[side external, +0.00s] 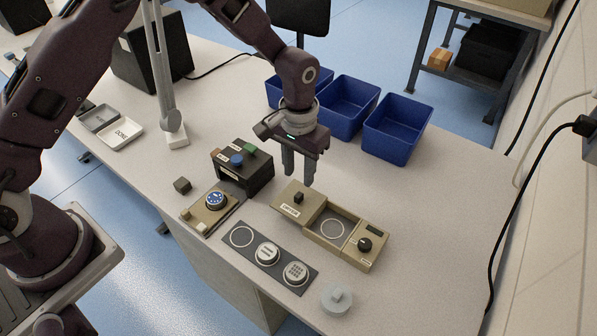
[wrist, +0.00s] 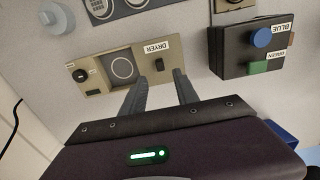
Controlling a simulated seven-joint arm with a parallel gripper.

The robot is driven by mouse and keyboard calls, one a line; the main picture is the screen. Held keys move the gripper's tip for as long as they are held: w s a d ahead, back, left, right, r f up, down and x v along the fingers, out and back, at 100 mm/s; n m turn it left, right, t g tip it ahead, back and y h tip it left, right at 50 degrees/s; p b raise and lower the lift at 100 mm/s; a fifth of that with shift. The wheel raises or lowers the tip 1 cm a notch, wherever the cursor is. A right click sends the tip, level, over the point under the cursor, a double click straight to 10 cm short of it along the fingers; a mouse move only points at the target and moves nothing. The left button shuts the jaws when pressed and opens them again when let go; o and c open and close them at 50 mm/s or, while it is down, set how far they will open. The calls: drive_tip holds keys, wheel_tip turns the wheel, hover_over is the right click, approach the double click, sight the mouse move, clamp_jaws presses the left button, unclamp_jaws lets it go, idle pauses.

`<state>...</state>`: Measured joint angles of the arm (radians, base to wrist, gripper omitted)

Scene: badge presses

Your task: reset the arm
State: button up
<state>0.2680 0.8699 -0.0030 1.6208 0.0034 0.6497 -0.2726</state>
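My gripper (side external: 298,176) hangs fingers-down above the bench, behind the tan dryer box. Its two fingers are apart with nothing between them; the wrist view shows them (wrist: 160,84) also empty. The dryer (side external: 349,256) has a lid with a dark knob (side external: 298,198), a recess with a pale ring, and a black dial; its label reads DRYER in the wrist view (wrist: 104,72). Left of the gripper stands a black button box (side external: 257,182) with blue and green buttons; it also shows in the wrist view (wrist: 232,62). The fingers appear clear of both.
A tan press (side external: 190,215) holds a blue badge piece (side external: 216,199). A dark mat (side external: 253,253) holds two round pieces beside an empty ring. A grey knobbed disc (side external: 336,299) is at the front. Blue bins (side external: 397,129), a lamp post (side external: 165,75) and a DONE tray (side external: 121,133) stand farther back.

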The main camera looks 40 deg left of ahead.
drive_tip(key=s+a+r+t, duration=0.1)
drive_tip(key=s+a+r, duration=0.15)
drive_tip(key=r, duration=0.45)
drive_tip(key=s+a+r+t, duration=0.1)
drive_tip(key=s+a+r, duration=0.1)
drive_tip(key=s+r, duration=0.35)
drive_tip(key=s+a+r+t, duration=0.1)
drive_tip(key=a+r, duration=0.2)
drive_tip(key=r, duration=0.6)
drive_tip(key=s+a+r+t, duration=0.1)
drive_tip(key=s+a+r, duration=0.1)
drive_tip(key=s, duration=0.7)
drive_tip(key=s+a+r+t, duration=0.1)
drive_tip(key=s+a+r, duration=0.1)
drive_tip(key=s, duration=0.7)
drive_tip(key=shift+t, duration=0.3)
